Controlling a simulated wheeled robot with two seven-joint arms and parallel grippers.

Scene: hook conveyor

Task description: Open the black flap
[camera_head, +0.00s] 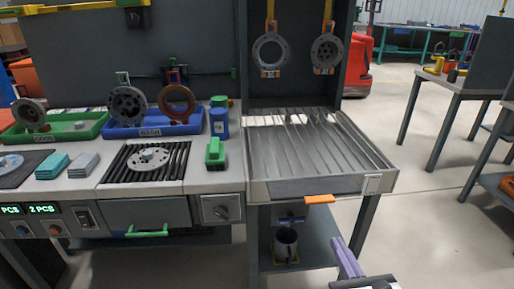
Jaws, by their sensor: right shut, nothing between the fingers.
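My right gripper (341,246) shows at the bottom, right of centre, as purple fingers pointing up, shut and empty. It is in front of and below the slatted metal tray (262,165), apart from it. A dark grey panel (300,187) with an orange handle (320,199) is on the tray's front edge. Another dark grey panel (180,211) with a green handle (147,231) is at the front of the left bench and looks closed. I cannot tell which one is the black flap. My left gripper is not in view.
The bench bears a green tray (92,128), a blue tray (150,131) and a green-and-blue bottle (219,122). Metal rings (270,52) hang from hooks above. Open floor (420,225) lies to the right.

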